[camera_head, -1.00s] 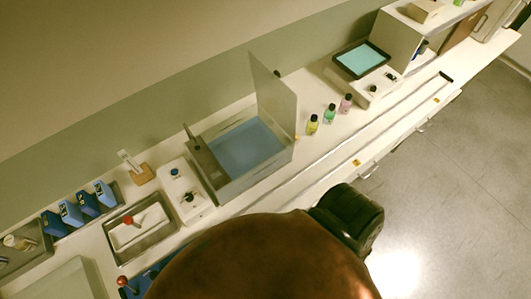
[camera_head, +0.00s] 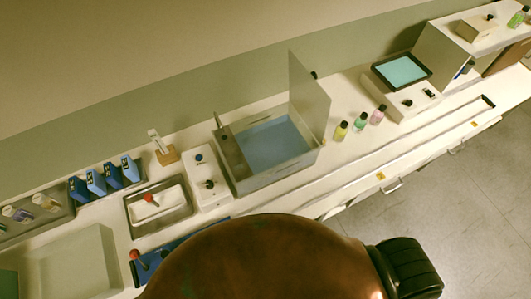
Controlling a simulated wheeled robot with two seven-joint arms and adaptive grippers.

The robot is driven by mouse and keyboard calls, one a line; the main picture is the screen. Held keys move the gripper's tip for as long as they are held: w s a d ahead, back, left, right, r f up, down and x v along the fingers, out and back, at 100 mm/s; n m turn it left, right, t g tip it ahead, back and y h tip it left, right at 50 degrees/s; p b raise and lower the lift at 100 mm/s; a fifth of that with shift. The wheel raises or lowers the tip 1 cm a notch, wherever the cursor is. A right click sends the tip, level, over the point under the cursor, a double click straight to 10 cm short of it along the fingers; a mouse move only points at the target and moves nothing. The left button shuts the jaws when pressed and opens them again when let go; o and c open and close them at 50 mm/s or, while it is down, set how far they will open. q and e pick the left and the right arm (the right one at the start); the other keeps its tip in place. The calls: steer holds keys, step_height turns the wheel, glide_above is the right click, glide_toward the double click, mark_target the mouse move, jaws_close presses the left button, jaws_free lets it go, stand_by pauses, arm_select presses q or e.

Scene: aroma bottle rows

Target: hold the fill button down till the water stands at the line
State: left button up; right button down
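The water basin (camera_head: 262,179) is an open metal tank with a raised clear panel (camera_head: 309,96) on its right side. Blue water (camera_head: 270,145) covers its inside, with a spout (camera_head: 219,123) at the left edge. I cannot make out a level line on the wall. Left of it is a white control box (camera_head: 207,197) with a blue button (camera_head: 198,158) and a black knob (camera_head: 209,184); I cannot tell which is the fill button. Neither gripper's fingertips show. A large brown rounded shape and a black joint, apparently mine, block the bottom of the view.
Three small bottles, yellow (camera_head: 341,131), green (camera_head: 360,122) and pink (camera_head: 378,115), stand right of the basin. Beyond is a tablet screen (camera_head: 401,70). Left are a tray (camera_head: 160,229) with a red-knobbed item, blue boxes (camera_head: 104,180) and a wooden stand (camera_head: 168,156).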

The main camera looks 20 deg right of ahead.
arm_select(q)
steer(key=shift+s, duration=0.1)
steer(key=shift+c, duration=0.3)
steer(key=shift+c, duration=0.8)
steer(key=shift+w, duration=0.4)
steer(key=c, duration=0.6)
jaws_close()
steer(key=shift+s, duration=0.1)
